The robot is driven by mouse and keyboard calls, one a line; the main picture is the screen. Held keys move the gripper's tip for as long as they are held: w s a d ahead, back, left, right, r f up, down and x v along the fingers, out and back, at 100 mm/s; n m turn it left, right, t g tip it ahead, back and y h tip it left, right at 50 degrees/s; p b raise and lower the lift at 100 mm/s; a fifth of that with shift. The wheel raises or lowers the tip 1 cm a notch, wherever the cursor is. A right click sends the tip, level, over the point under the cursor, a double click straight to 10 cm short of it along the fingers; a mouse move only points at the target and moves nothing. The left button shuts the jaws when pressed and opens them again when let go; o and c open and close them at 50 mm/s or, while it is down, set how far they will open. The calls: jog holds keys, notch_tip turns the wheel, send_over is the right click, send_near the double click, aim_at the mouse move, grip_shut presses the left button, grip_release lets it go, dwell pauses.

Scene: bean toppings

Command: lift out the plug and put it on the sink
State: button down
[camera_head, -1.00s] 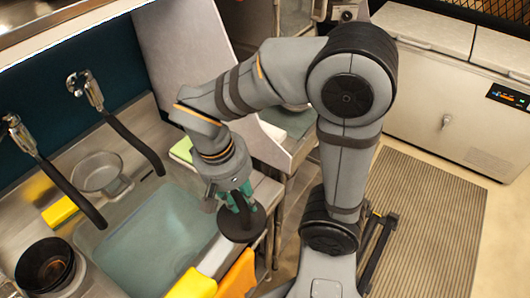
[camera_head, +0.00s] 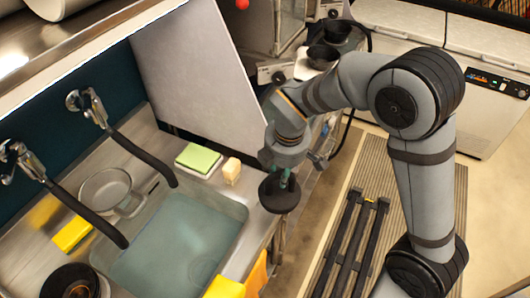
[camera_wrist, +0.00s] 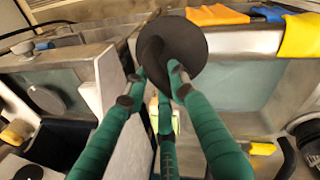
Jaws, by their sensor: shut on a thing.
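The plug (camera_head: 280,195) is a dark round disc. My gripper (camera_head: 285,178) is shut on it and holds it up, near the right-hand edge of the sink counter. In the wrist view the plug (camera_wrist: 180,38) sits between the green fingers of my gripper (camera_wrist: 160,72); its underside and exact grip points are partly hidden. The sink (camera_head: 240,210) is a steel basin with bluish-green water in it, to the left of the plug in the head view. I cannot tell how high the plug is above the counter edge.
A green-topped sponge (camera_head: 198,158) and a small pale yellow block (camera_head: 232,170) lie on the counter behind the basin. A strainer pan (camera_head: 105,190), a yellow sponge (camera_head: 72,234) and dark bowls (camera_head: 70,284) are at the left. Two taps reach over the basin. Yellow and orange cloths (camera_head: 225,287) hang in front.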

jog(key=w+a+f+n+g+y+p, duration=0.1)
jog(key=w+a+f+n+y+p, duration=0.15)
jog(key=w+a+n, duration=0.5)
notch_tip(320, 180, down, 6)
jog(key=d+n+b, duration=0.2)
jog(key=n+b, duration=0.1)
jog(key=b, duration=0.1)
jog(key=shift+w+d+r+h, duration=0.15)
jog(key=shift+d+h, duration=0.1)
jog(key=shift+h, duration=0.2)
jog(key=c, duration=1.4)
grip_release()
jog(key=shift+c, duration=0.2)
jog(key=shift+o, duration=0.4)
jog(key=shift+r, duration=0.15)
jog(key=v, duration=1.1)
jog(key=shift+r, duration=0.4)
